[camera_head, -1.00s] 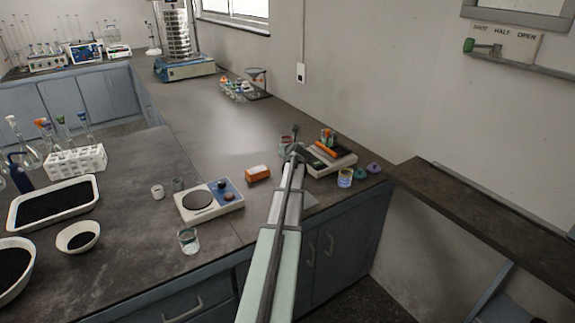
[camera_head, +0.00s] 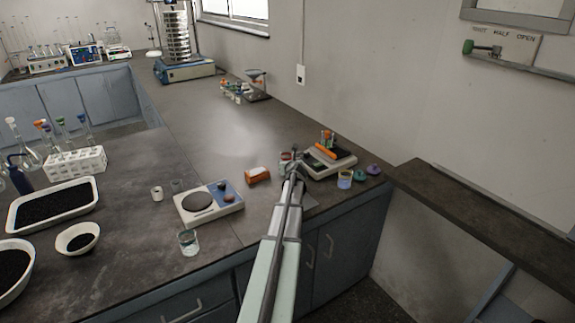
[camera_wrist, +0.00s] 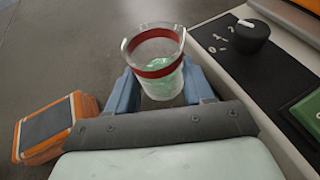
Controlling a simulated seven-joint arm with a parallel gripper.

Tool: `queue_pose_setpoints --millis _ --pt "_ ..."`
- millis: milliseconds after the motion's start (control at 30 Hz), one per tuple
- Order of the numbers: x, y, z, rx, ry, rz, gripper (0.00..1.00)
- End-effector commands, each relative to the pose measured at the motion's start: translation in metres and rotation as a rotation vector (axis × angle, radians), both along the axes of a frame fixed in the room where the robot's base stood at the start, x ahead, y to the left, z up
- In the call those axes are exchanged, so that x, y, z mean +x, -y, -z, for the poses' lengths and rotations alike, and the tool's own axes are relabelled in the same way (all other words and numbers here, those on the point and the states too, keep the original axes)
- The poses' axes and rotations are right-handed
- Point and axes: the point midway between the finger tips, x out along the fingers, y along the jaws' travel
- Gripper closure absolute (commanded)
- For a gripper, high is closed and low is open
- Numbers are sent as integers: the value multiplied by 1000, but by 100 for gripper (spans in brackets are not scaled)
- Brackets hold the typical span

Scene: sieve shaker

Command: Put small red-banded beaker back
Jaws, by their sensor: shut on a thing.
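The small red-banded beaker (camera_wrist: 157,68) is clear glass with a red band near its rim and something pale green at its bottom. My gripper (camera_wrist: 165,85) is shut on it, with one blue finger on each side in the wrist view. The beaker looks roughly upright there. In the head view my gripper (camera_head: 290,164) is at the right part of the bench, just left of the device with the orange item. The beaker is small and partly hidden there, and I cannot tell if its base touches the bench.
An orange box (camera_head: 258,175) lies close on the left, also in the wrist view (camera_wrist: 55,125). A device (camera_head: 330,162) stands close on the right, with a blue-banded beaker (camera_head: 345,180) before it. A balance (camera_head: 210,203) and a clear beaker (camera_head: 188,242) are further left.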

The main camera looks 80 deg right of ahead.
Motion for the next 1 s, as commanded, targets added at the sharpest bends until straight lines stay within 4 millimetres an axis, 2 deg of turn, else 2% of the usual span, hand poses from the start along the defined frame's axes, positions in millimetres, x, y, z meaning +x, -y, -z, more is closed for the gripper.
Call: queue_pose_setpoints --millis 167,200,300,700,867,1000 --pt "0 0 2 0 0 0 99" --pt "0 0 3 0 -1 0 47" --pt "0 0 2 0 -1 0 38" --pt "0 -1 -1 0 0 0 38" --pt "-6 -15 -6 0 0 0 38" --pt "-13 -33 -14 0 0 0 38"
